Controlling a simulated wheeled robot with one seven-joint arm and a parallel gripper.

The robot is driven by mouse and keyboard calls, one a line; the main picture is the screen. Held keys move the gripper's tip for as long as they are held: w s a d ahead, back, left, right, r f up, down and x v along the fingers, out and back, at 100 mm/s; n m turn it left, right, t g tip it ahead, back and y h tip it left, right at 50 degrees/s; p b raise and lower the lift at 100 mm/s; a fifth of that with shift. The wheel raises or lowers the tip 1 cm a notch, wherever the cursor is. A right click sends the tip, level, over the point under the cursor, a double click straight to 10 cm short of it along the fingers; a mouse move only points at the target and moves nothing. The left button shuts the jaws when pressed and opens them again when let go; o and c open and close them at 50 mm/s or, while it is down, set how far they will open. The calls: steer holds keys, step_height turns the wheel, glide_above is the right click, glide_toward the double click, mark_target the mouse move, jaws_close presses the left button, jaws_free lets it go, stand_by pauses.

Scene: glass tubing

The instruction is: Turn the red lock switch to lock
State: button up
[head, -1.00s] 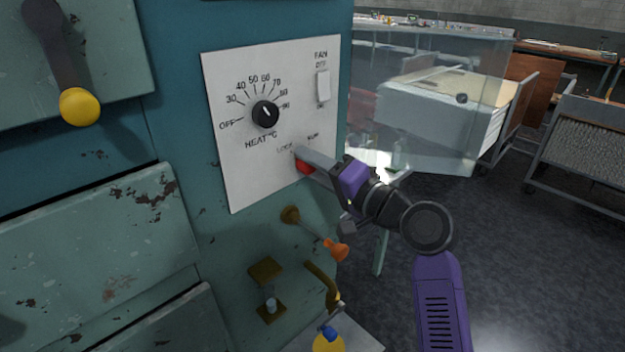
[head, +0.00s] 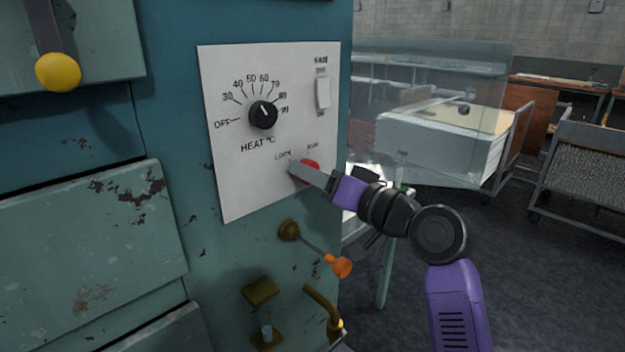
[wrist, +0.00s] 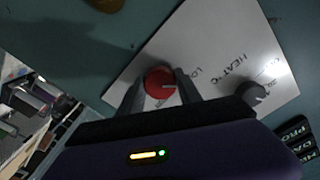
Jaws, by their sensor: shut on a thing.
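The red lock switch (head: 312,167) is a round knob low on the white control panel (head: 240,185), under the LOCK and RUN labels.
A black heat dial (head: 263,114) and a white fan switch (head: 323,93) are higher on the panel. An orange-tipped lever (head: 338,266) sticks out below my gripper. A glass-sided case (head: 435,110) and carts stand to the right.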

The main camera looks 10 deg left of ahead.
steer(key=shift+f, duration=0.15)
steer(key=o, duration=1.4)
steer(key=shift+c, duration=0.2)
steer(key=v, duration=0.7)
steer(key=shift+s+d, duration=0.25)
steer(key=shift+d, duration=0.1)
